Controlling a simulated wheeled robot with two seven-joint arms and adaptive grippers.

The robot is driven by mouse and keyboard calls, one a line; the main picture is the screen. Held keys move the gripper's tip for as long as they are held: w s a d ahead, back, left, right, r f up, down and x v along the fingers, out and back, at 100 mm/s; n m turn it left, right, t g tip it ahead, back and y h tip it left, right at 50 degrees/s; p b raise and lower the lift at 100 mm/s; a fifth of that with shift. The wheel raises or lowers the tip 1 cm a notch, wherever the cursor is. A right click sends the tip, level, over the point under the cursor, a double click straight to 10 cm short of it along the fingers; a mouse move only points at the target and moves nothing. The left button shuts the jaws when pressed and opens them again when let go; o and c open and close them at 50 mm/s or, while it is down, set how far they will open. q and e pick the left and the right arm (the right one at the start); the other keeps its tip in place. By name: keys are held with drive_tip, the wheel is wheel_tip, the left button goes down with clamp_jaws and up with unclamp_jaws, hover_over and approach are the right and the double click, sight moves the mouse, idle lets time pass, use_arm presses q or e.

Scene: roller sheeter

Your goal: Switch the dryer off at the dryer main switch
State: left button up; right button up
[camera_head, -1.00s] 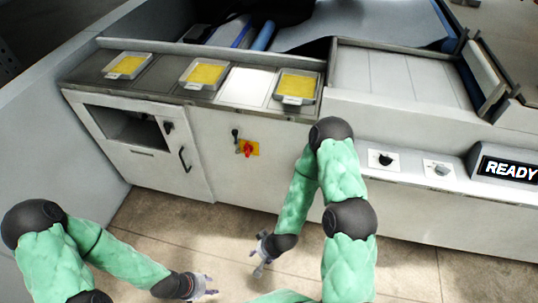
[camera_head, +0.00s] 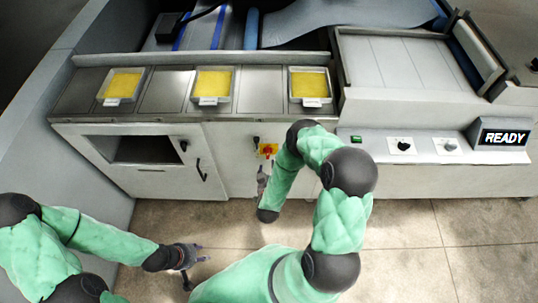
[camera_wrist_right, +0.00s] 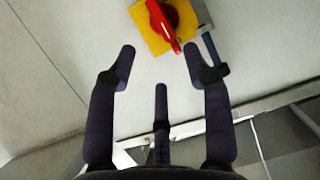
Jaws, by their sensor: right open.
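The dryer main switch is a red rotary handle on a yellow plate (camera_head: 268,150), on the front panel of the machine. In the right wrist view the red handle (camera_wrist_right: 164,24) shows near the top, tilted on its yellow plate, whose upper part is cut off. My right gripper (camera_head: 262,176) is just below the switch in the head view. In the right wrist view my right gripper (camera_wrist_right: 159,68) is open and empty, its fingers apart from the switch. My left gripper (camera_head: 190,257) is low over the floor at the lower left, too small to tell its opening.
A black lever (camera_head: 256,142) sits left of the switch. A door handle (camera_head: 201,170) and an open compartment (camera_head: 146,150) are further left. Two knobs, one black (camera_head: 404,146), and a READY display (camera_head: 503,137) are at right. Trays of yellow material (camera_head: 213,84) stand on top.

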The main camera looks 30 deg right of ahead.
sight(268, 153)
drive_tip(key=b+x, duration=0.1)
drive_tip(key=x, duration=0.8)
drive_tip(key=shift+w+f, duration=0.25)
clamp_jaws()
